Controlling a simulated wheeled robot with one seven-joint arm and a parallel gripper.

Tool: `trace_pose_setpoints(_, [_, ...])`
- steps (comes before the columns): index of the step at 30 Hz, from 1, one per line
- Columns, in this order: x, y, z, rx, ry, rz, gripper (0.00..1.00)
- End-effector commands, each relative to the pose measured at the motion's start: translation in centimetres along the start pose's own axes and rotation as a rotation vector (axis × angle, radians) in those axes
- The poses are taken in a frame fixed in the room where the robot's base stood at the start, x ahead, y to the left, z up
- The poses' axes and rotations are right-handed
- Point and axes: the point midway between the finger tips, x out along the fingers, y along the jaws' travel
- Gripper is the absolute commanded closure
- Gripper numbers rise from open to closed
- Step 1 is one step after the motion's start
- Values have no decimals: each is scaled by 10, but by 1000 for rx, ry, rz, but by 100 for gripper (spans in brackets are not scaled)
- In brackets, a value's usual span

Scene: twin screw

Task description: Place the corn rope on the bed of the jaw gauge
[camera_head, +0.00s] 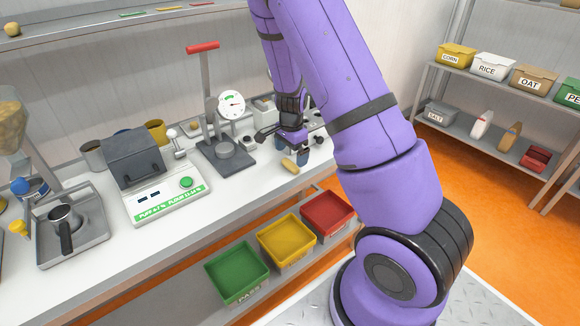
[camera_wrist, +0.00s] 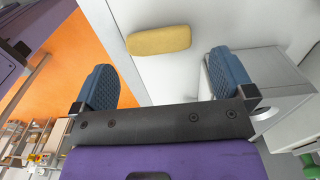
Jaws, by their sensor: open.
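The corn rope, a short yellow rounded piece (camera_head: 289,165), lies on the white bench near its front edge. In the wrist view the yellow piece (camera_wrist: 159,40) lies just beyond and between the two blue fingers. My gripper (camera_head: 296,144) is above and slightly behind it; in the wrist view its fingers (camera_wrist: 166,82) are wide apart with nothing between them. I cannot tell for sure which device is the jaw gauge. Small grey equipment behind my gripper is partly hidden.
A grey box (camera_wrist: 285,108) stands close beside the right finger in the wrist view. A white machine with a green button (camera_head: 187,182) stands left on the bench. Green (camera_head: 237,298), yellow (camera_head: 308,247) and red (camera_head: 347,221) bins sit below the front edge.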

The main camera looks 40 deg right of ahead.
Motion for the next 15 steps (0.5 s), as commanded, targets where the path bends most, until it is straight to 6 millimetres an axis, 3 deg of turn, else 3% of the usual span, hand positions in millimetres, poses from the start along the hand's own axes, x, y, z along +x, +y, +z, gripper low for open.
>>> trace_pose_setpoints(6, [31, 1, 0, 3, 0, 1, 0])
trace_pose_setpoints(15, [39, 1, 0, 0, 0, -1, 0])
